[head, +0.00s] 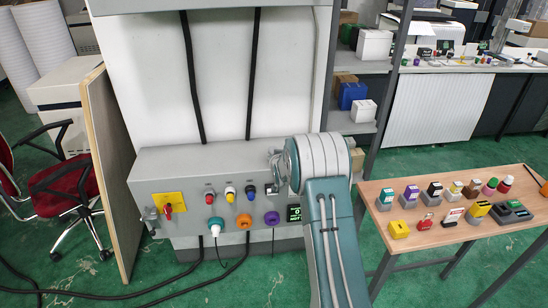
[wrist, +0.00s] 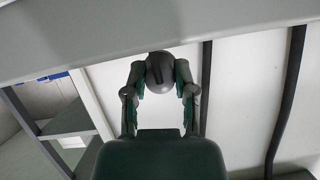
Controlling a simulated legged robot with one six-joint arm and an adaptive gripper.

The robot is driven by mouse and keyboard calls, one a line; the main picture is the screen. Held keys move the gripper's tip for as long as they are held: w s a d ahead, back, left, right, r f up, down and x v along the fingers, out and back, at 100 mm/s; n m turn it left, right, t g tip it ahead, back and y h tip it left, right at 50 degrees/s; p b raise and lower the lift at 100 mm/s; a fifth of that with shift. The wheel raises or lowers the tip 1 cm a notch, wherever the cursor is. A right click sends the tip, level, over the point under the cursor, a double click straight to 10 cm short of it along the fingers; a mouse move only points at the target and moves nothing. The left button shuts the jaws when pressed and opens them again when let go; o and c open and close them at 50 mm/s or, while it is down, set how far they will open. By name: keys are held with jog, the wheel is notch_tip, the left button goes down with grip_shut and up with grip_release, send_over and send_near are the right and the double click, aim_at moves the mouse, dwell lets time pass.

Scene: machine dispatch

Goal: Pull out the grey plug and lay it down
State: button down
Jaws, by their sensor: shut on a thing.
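The grey plug (wrist: 160,72) is a rounded dark grey body between my two fingertips in the wrist view. My gripper (wrist: 160,85) is shut on it, one finger on each side. The plug shows against the white back wall by the edge of a grey band, with no socket seen around it. In the head view my gripper (head: 277,166) is at the upper right of the grey control box (head: 160,170), largely hidden by my arm. I cannot make out the plug there.
The box front carries a white plug (head: 216,227), an orange plug (head: 245,223), a purple plug (head: 271,218), buttons and a red switch (head: 168,208). Black cables lie on the green floor.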

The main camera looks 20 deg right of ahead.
jog(key=shift+f, duration=0.5)
jog(key=shift+c, duration=1.7)
grip_release()
jog(key=s+a+r+n+g, duration=0.1)
jog(key=s+a+r, duration=0.3)
jog(key=s+r, duration=0.3)
jog(key=s+a+r+g+y, duration=0.1)
jog(key=s+a+r, duration=0.4)
jog(key=s, duration=0.5)
jog(key=s+a+r+n+g, duration=0.1)
jog(key=s+a+r+g, duration=0.15)
jog(key=s+r, duration=0.5)
jog(key=s+a+r+n+g+y, duration=0.1)
jog(key=s+a, duration=0.3)
jog(key=s, duration=0.8)
jog(key=s+a+r+n+g, duration=0.1)
jog(key=s+a+g, duration=0.1)
jog(key=s, duration=0.9)
jog(key=shift+s+a+y, duration=0.35)
jog(key=shift+a+y, duration=0.05)
jog(key=shift+a, duration=0.5)
